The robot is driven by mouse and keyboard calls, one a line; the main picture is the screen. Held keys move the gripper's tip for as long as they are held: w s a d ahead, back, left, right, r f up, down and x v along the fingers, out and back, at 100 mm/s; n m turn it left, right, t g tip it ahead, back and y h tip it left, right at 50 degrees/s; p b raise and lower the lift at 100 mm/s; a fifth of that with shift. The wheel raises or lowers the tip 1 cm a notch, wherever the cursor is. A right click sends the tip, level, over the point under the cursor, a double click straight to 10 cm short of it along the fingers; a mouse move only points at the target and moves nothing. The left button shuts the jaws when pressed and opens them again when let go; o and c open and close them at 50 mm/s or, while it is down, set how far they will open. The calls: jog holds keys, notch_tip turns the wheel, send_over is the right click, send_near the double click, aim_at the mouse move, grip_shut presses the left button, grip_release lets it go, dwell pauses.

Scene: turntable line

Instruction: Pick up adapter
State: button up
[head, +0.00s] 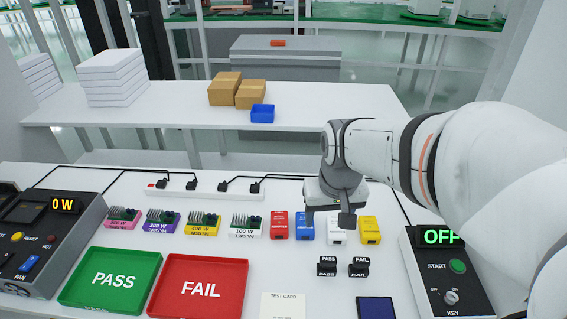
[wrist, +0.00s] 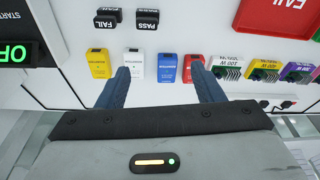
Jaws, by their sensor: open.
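Four small adapter-like blocks stand in a row on the white bench: red (head: 279,226), blue (head: 304,228), white (head: 337,232) and yellow (head: 370,230). Their printing is too small to read. The wrist view also shows the yellow (wrist: 98,64), white (wrist: 134,66), blue (wrist: 167,68) and red (wrist: 193,68) ones. My gripper (head: 328,222) is open and empty above the row. In the wrist view my gripper (wrist: 164,82) has the blue block between its finger lines, with the white one near one finger and the red one by the other. The gripper partly covers the white block in the head view.
Several finned boards (head: 202,223) stand left of the blocks, before a power strip (head: 205,190). A green PASS tray (head: 110,306), red FAIL tray (head: 198,313), and PASS and FAIL stamps (head: 327,266) lie in front. Control boxes (head: 450,275) flank the bench.

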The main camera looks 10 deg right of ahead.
jog(key=w+f+g, duration=0.1)
jog(key=w+f, duration=0.4)
jog(key=w, duration=0.3)
jog(key=m+g, duration=0.1)
send_near(305, 226)
jog(key=shift+w+d+f, duration=0.1)
jog(key=shift+w+d, duration=0.1)
jog(key=shift+d, duration=0.05)
jog(key=shift+w+f, duration=0.15)
jog(key=shift+f, duration=0.2)
jog(key=f, duration=0.5)
jog(key=w+f, duration=0.1)
jog(key=f, duration=0.1)
jog(key=shift+a+f+p, duration=0.1)
jog(key=shift+f+p, duration=0.25)
jog(key=shift+s, duration=0.1)
jog(key=c, duration=0.9)
